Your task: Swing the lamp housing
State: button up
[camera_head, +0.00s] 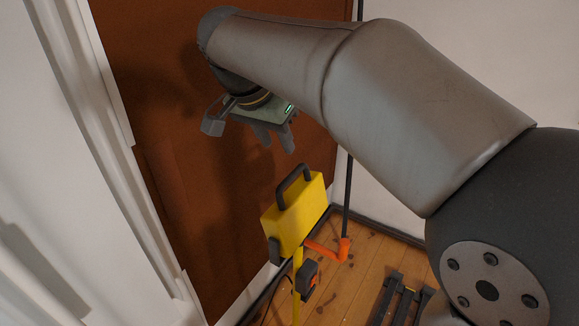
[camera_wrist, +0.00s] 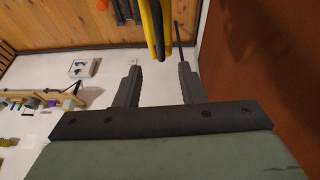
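The yellow lamp housing (camera_head: 294,214) stands upright on a yellow post, with a black handle (camera_head: 291,184) on its top. Orange fittings and a black part sit below it. My gripper (camera_head: 275,147) hangs above and slightly left of the housing in the head view, apart from it. In the wrist view my gripper (camera_wrist: 160,67) has its two fingers spread with nothing held between them. The lamp housing shows edge-on there as a yellow strip (camera_wrist: 148,22), with black beside it, past the fingertips. The housing's far face is hidden.
A brown cardboard sheet (camera_head: 190,190) covers the wall behind my gripper. White door trim (camera_head: 115,150) stands at the left. A thin black upright pole (camera_head: 348,190) rises right of the lamp. The wooden floor (camera_head: 355,290) holds a black stand foot (camera_head: 402,298).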

aim_at(292, 173)
jog(key=p+x, duration=0.1)
jog(key=x, duration=0.9)
jog(key=shift+f, duration=0.1)
grip_shut()
